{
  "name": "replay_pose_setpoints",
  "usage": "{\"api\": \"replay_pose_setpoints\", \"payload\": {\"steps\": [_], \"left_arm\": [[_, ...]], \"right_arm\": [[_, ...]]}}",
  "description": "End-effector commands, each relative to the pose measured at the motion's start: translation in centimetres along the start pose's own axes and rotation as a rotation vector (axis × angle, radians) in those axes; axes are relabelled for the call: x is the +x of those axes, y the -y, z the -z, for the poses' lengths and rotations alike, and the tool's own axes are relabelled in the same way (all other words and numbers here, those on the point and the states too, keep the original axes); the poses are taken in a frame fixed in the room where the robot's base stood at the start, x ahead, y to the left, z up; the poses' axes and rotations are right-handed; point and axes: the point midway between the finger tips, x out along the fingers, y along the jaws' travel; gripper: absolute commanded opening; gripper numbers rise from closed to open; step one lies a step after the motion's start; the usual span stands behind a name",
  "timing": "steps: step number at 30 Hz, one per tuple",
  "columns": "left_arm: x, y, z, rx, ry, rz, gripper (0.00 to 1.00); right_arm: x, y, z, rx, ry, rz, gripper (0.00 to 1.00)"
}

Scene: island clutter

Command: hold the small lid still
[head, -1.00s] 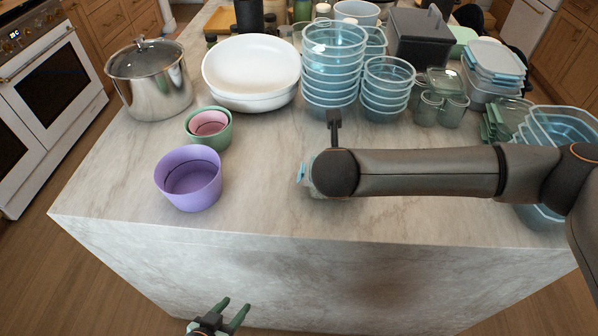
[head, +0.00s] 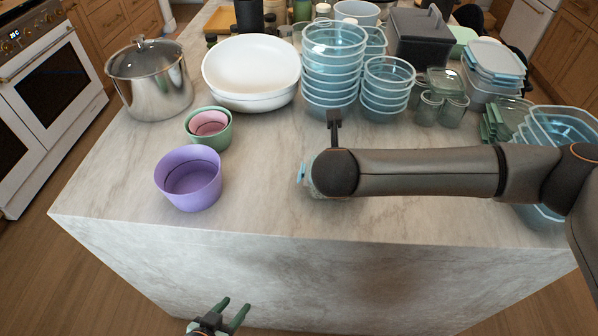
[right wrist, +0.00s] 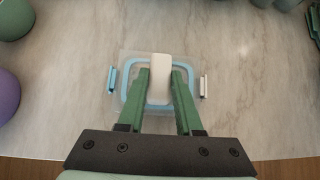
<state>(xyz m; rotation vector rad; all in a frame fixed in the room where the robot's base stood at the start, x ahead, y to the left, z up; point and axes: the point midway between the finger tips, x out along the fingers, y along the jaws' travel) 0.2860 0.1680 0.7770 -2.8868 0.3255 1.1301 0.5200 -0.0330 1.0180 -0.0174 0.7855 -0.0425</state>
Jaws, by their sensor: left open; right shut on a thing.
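The small lid (right wrist: 127,92) is clear with a pale blue rim and clips at its left and right sides. It lies flat at the counter's near part in the right wrist view. In the head view only a bit of its edge (head: 302,172) shows, as my right arm hides the rest. My right gripper (right wrist: 162,78) is over the lid, its two green fingers shut on an upright white piece at the lid's middle. My left gripper (head: 235,307) is open and empty, low in front of the island, well away from the lid.
A purple bowl (head: 188,186) and a green cup (head: 224,134) with a pink one inside stand to the left. Behind are a pot (head: 150,85), white bowls (head: 250,95), and stacked clear bowls (head: 333,70). Counter between purple bowl and lid is clear.

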Motion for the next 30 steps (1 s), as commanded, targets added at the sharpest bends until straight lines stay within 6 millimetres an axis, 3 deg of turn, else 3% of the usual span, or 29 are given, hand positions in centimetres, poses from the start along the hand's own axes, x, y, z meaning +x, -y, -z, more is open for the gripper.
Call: {"api": "replay_pose_setpoints", "payload": {"steps": [23,24,30], "left_arm": [[0.02,0.0,-0.02,0.0,0.0,0.0,0.5],[0.02,0.0,-0.02,0.0,0.0,0.0,0.5],[0.02,0.0,-0.01,0.0,0.0,0.0,0.5]], "right_arm": [[0.28,0.11,0.38,-0.002,-0.004,0.004,0.0],[0.29,0.11,0.39,-0.003,-0.005,0.004,0.37],[0.23,0.07,0.28,-0.001,-0.003,0.002,0.6]]}}
